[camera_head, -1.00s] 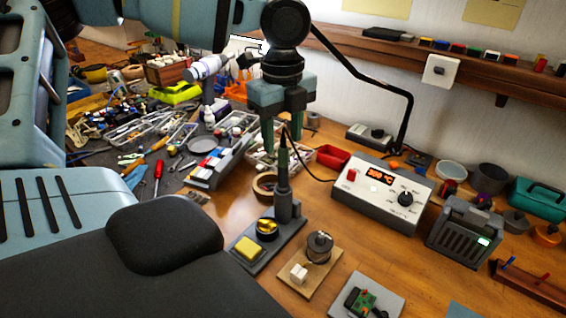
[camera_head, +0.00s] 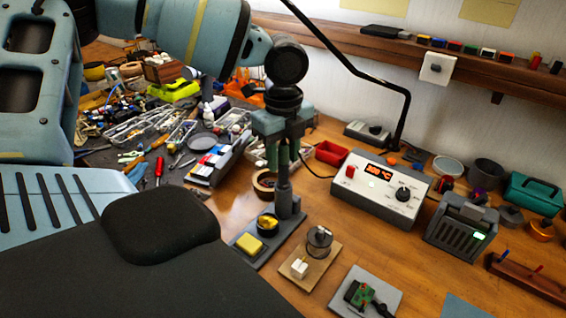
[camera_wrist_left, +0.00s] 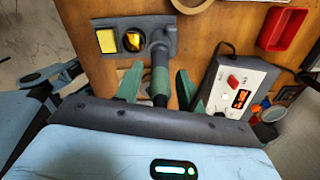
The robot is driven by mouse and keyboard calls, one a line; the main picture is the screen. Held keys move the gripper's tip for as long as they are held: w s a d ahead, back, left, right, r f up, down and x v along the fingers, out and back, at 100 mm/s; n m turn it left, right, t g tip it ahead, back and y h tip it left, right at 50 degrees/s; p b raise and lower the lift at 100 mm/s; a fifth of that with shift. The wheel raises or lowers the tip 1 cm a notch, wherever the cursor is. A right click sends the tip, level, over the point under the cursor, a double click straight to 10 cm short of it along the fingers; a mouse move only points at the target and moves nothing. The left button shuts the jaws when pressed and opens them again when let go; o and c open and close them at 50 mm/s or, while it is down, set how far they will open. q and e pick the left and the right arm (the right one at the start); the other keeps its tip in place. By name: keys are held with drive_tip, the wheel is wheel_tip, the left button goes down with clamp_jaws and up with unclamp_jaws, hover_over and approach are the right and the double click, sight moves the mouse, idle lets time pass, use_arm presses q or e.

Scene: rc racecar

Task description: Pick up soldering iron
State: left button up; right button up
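The soldering iron (camera_wrist_left: 160,77) stands in its holder, its green-and-black handle upward. In the head view its handle (camera_head: 284,172) is partly hidden by my left gripper (camera_head: 283,155). The grey stand (camera_head: 287,228) carries a yellow sponge (camera_head: 250,243) and a pot of brass wool (camera_head: 267,223). In the left wrist view my left gripper (camera_wrist_left: 157,88) has its two green fingers on either side of the handle, with gaps visible. It is open around the iron, not closed on it. My right gripper is not in view.
The soldering station (camera_head: 380,192) stands to the right, its cable running to the iron. A tape roll (camera_head: 264,183) and red bin (camera_head: 331,153) are behind the stand. A wooden board with a wire spool (camera_head: 319,240) is at the right front. Tools crowd the left.

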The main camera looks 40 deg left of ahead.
use_arm(q)
clamp_jaws()
drive_tip(key=shift+r, duration=0.15)
wheel_tip(320, 180, up, 18)
drive_tip(key=shift+b, duration=0.4)
idle(0.4)
drive_tip(key=shift+f, duration=0.2)
